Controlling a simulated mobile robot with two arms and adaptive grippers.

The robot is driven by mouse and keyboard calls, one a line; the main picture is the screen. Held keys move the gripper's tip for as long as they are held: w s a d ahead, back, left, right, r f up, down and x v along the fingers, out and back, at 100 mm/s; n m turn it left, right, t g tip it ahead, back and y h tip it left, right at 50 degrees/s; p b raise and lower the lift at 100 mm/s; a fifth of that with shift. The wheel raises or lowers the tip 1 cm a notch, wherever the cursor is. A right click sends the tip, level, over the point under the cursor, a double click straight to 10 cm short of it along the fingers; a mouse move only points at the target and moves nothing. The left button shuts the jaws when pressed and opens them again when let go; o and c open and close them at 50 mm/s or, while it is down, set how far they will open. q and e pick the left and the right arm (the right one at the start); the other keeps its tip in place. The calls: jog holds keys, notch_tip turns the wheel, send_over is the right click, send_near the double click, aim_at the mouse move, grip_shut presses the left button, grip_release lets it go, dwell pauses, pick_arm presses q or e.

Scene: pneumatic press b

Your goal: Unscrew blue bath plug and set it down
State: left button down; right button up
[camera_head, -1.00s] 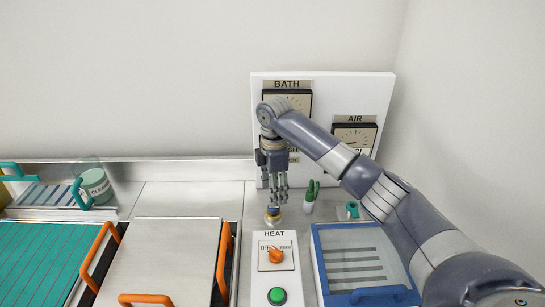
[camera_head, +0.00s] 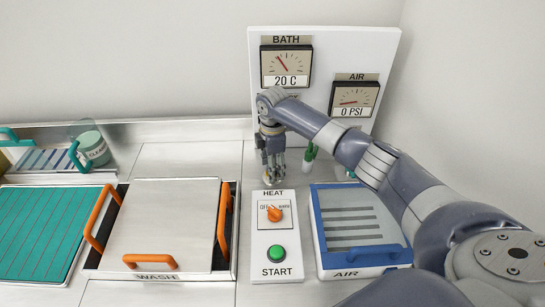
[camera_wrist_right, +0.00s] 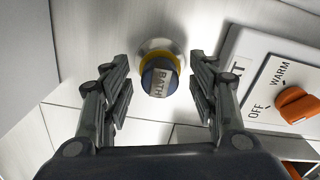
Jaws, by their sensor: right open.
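The bath plug (camera_wrist_right: 159,82) shows in the right wrist view as a round knob with a blue body, a grey band lettered BATH and a yellow ring, seated in a metal collar on the steel surface. My right gripper (camera_wrist_right: 162,72) is open, with a finger on each side of the plug and visible gaps between. In the head view my right gripper (camera_head: 272,180) points down behind the HEAT panel and hides most of the plug. My left gripper is not in view.
The HEAT panel (camera_head: 262,234) with its orange knob and green START button is close in front. A blue-framed AIR tray (camera_head: 317,225) and a green cactus-like item (camera_head: 310,152) are to the right. The steel counter (camera_head: 190,158) left of the gripper is clear.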

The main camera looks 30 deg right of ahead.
jog(key=shift+f, duration=0.2)
jog(key=shift+c, duration=0.3)
jog(key=c, duration=1.1)
jog(key=n, duration=0.6)
jog(key=shift+s, duration=0.1)
jog(key=n, duration=0.6)
jog(key=o, duration=0.8)
